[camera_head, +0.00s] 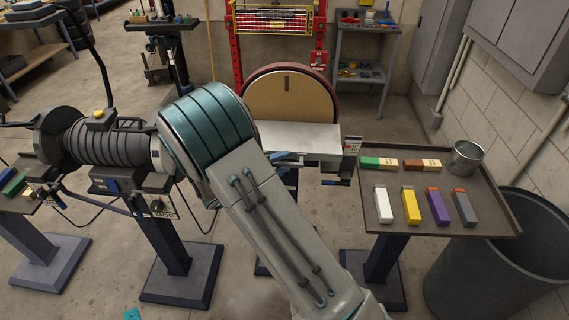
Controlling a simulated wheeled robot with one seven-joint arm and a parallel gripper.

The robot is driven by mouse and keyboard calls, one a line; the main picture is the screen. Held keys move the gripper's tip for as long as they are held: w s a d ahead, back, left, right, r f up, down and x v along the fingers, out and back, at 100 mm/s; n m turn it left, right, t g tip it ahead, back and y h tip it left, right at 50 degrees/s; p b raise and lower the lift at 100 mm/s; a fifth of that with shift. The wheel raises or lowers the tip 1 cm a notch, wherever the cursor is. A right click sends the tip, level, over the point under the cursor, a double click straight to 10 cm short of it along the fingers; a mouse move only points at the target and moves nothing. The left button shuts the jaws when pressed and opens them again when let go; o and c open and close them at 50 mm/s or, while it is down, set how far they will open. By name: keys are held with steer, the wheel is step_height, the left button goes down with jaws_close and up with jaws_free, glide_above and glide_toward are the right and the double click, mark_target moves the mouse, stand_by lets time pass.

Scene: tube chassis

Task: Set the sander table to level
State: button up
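The disc sander has a large tan disc (290,97) in a dark red rim. Its pale grey sander table (300,137) is a flat plate in front of the disc. I cannot tell from this view whether it is level or tilted. A blue lever-like part (289,157) shows below the table's front left edge. A grey box with dark parts (350,158) sits at the table's right end. My arm, with teal bands, crosses the middle of the view and covers the area left of and below the table. My gripper does not show.
Left stands a grinder-like machine (105,140) on pedestals. Right is a tray stand (437,225) with coloured bars (411,206) and a metal cup (466,157), beside a dark bin (500,260). A red frame and a shelf (365,75) stand behind. Some floor between them is clear.

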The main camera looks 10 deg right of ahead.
steer(key=b+v, duration=0.1)
steer(key=v, duration=1.2)
steer(key=shift+s+a+b, duration=0.2)
steer(key=shift+a+b, duration=0.1)
steer(key=shift+a, duration=0.05)
steer(key=shift+d+r, duration=0.1)
steer(key=shift+r, duration=0.05)
steer(key=s+d+r+m+g+y, duration=0.2)
steer(key=s+d+m+g+y, duration=0.25)
steer(key=m, duration=0.55)
steer(key=s+d+r+m+g+y, duration=0.25)
steer(key=s+d+m, duration=0.25)
steer(key=d+m, duration=0.35)
steer(key=s+r+m+t+y, duration=0.2)
steer(key=s+m+y, duration=0.5)
steer(key=m, duration=1.7)
steer(key=s+r, duration=0.1)
steer(key=s, duration=0.2)
steer(key=shift+s+d+m+t+y, duration=0.15)
steer(key=shift+s+m+t+y, duration=0.15)
steer(key=shift+m+t, duration=0.1)
